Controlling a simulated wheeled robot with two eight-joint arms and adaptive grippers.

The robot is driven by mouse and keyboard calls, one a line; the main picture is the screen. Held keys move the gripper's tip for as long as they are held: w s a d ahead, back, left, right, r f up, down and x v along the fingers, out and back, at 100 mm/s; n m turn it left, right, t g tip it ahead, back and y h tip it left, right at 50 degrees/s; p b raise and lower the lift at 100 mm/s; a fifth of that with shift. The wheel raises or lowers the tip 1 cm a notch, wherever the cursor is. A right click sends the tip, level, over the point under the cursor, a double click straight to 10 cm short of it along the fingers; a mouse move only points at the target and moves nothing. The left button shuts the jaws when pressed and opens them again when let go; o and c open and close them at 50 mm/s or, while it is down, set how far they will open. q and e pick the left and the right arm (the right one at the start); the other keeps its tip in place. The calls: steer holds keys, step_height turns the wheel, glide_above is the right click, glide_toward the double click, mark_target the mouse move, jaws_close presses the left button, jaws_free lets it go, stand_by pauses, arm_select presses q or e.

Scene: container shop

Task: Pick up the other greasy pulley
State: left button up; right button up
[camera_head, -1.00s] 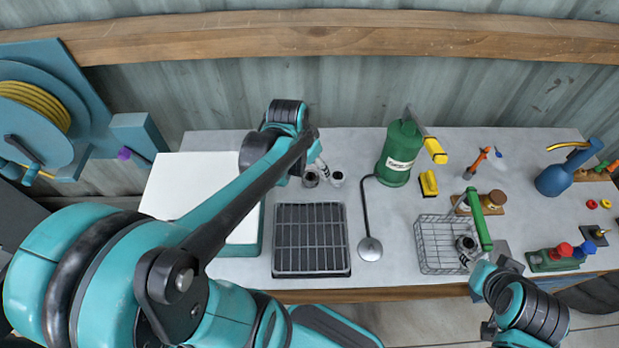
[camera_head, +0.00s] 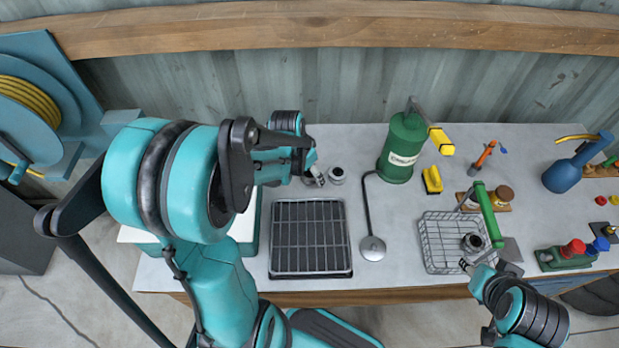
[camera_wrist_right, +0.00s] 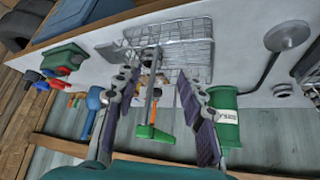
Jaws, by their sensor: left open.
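Two small grey metal pulleys stand at the back of the bench in the head view. The right one (camera_head: 337,176) is in clear sight; the left one is partly hidden by my left gripper (camera_head: 314,176). The left gripper is open, with its fingertips low at the left pulley; I cannot tell whether they touch it. Another dark-topped pulley (camera_head: 472,242) sits in the wire basket (camera_head: 438,247) with the green handle (camera_head: 489,216). My right gripper (camera_wrist_right: 160,78) has its fingers spread over the basket, with the handle showing between them.
A black grate tray (camera_head: 310,238) lies in the middle of the bench, beside a round-ended metal lamp or ladle (camera_head: 372,248). My left arm covers most of a white-topped box (camera_head: 130,236).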

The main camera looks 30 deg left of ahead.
arm_select(q)
steer(key=shift+s+r, duration=0.1)
steer(key=c, duration=1.2)
steer(key=shift+r, duration=0.1)
steer(key=shift+c, duration=0.2)
